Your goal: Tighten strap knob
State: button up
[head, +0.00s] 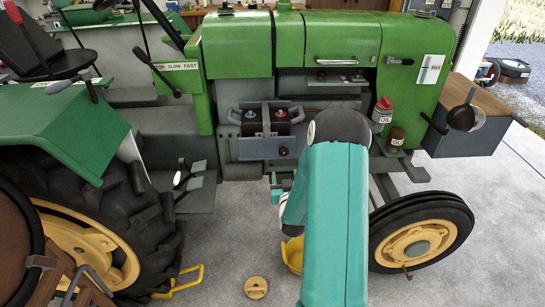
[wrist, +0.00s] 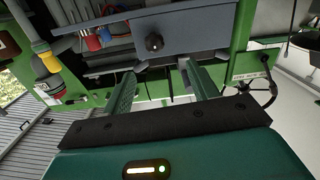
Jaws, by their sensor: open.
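A small dark knob (wrist: 154,42) sits on the front of a grey panel (wrist: 205,30) in the wrist view. In the head view the knob (head: 284,150) shows on the front of the battery box (head: 243,150), below a red and a blue terminal. My gripper (wrist: 160,70) is open, with its two green fingers apart and nothing between them. In the wrist view the knob appears just beyond the fingertips, between their lines, and apart from them. In the head view my teal arm hides most of the gripper.
Right of the box stand a red-topped oil container (head: 382,112) and a brown jar (head: 396,137). The front wheel (head: 420,238) is at lower right, the rear tyre (head: 140,235) at left. A yellow round piece (head: 256,287) lies on the open concrete floor.

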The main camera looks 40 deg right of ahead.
aim_at(284, 154)
jog(key=x, duration=0.9)
jog(key=d+x, duration=0.1)
jog(key=x, duration=0.3)
jog(key=shift+s+d+f, duration=0.15)
jog(key=shift+s+f, duration=0.05)
jog(key=shift+f, duration=0.05)
jog(key=c, duration=1)
